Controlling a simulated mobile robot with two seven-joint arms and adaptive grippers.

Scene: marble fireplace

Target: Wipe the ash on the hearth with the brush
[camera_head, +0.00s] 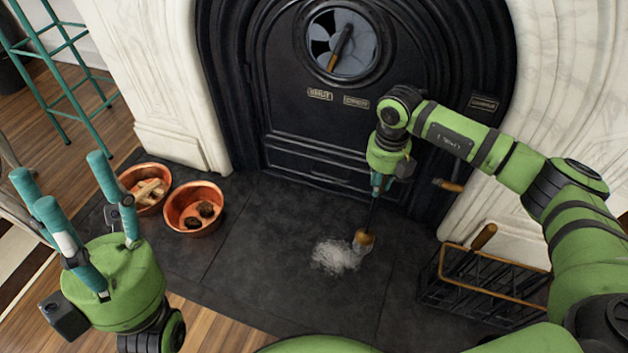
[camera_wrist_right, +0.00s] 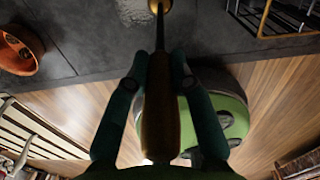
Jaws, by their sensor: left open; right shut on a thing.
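The ash (camera_head: 336,256) is a pale patch on the dark slate hearth (camera_head: 255,262), in the middle of the head view. The brush (camera_head: 364,238) hangs head-down from my right gripper (camera_head: 381,181), its head at the right edge of the ash; whether the bristles touch the stone I cannot tell. In the right wrist view, the fingers (camera_wrist_right: 160,85) are shut on the brush's wooden handle (camera_wrist_right: 160,110), and part of the ash (camera_wrist_right: 136,12) shows at the top. My left gripper (camera_head: 75,205) is open and empty, fingers up, at the left.
Two copper bowls stand on the hearth's left, one with wood pieces (camera_head: 143,187), one with dark lumps (camera_head: 194,209). A black rack with a brass rim (camera_head: 480,285) and a wooden-handled tool stands right. The black stove front (camera_head: 300,140) rises behind. A green stool (camera_head: 60,70) is back left.

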